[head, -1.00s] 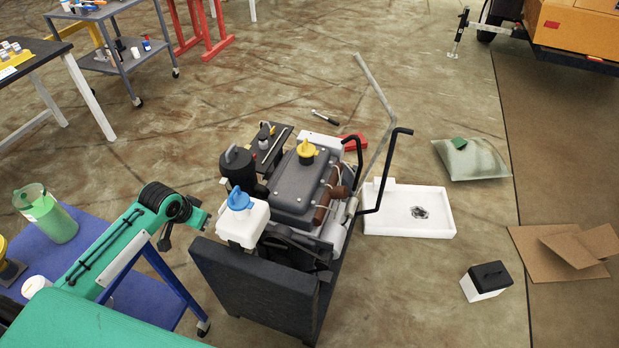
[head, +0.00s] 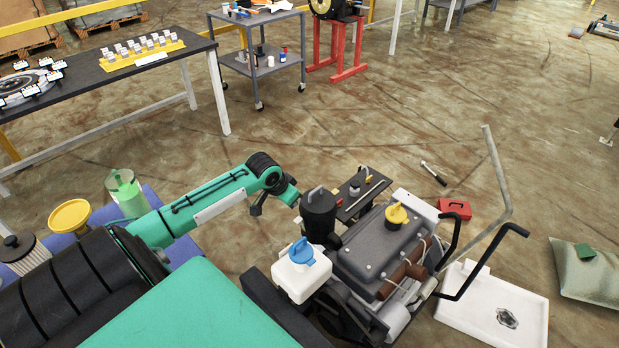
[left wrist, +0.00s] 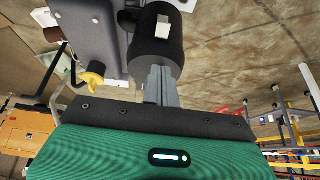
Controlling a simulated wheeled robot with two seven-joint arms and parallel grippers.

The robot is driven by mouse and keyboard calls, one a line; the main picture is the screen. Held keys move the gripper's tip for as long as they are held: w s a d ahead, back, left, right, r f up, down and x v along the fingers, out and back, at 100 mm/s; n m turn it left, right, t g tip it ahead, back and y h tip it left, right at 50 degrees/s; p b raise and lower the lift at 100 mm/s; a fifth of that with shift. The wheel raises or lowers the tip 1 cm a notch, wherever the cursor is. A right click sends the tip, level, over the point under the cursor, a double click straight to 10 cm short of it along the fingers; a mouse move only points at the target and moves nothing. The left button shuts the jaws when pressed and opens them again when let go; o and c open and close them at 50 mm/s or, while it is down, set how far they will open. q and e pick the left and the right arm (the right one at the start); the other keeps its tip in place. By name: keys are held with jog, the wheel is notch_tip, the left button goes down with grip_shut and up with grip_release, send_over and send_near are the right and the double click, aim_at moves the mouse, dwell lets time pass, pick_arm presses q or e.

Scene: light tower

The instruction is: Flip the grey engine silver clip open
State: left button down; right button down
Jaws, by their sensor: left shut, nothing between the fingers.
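The grey engine (head: 378,250) stands on a cart right of centre in the head view, with a yellow cap on top. A black canister (head: 318,222) stands at its left side. A small pale rectangular piece (left wrist: 162,27) shows on the canister (left wrist: 155,55) in the left wrist view; I cannot tell for sure if it is the silver clip, or its position. My left gripper (head: 294,197) is just left of the canister. Its fingers (left wrist: 160,85) are shut and empty, close to the canister; contact is unclear. My right gripper is out of view.
A white bottle with a blue cap (head: 302,272) stands in front of the canister. Black bent handles (head: 490,260) and a white tray (head: 490,315) are at the right. A blue table with a green jug (head: 127,193) is at the left. Open floor lies behind.

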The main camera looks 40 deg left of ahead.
aim_at(295, 222)
pick_arm(q)
jog(key=shift+p+x, duration=0.3)
jog(key=shift+x, duration=4.55)
jog(key=shift+s, duration=0.3)
jog(key=shift+s+t, duration=0.25)
jog(key=shift+t, duration=0.15)
jog(key=shift+s+f, duration=0.1)
jog(key=shift+s+t, duration=0.3)
jog(key=shift+t, duration=0.2)
jog(key=shift+s+a+f+t, duration=0.1)
jog(key=shift+s+f+t, duration=0.1)
jog(key=shift+s+t, duration=0.4)
jog(key=shift+s+f+t, duration=0.2)
jog(key=shift+s+t, duration=0.3)
jog(key=shift+t, duration=0.2)
jog(key=shift+s+f, duration=0.15)
jog(key=shift+s, duration=0.25)
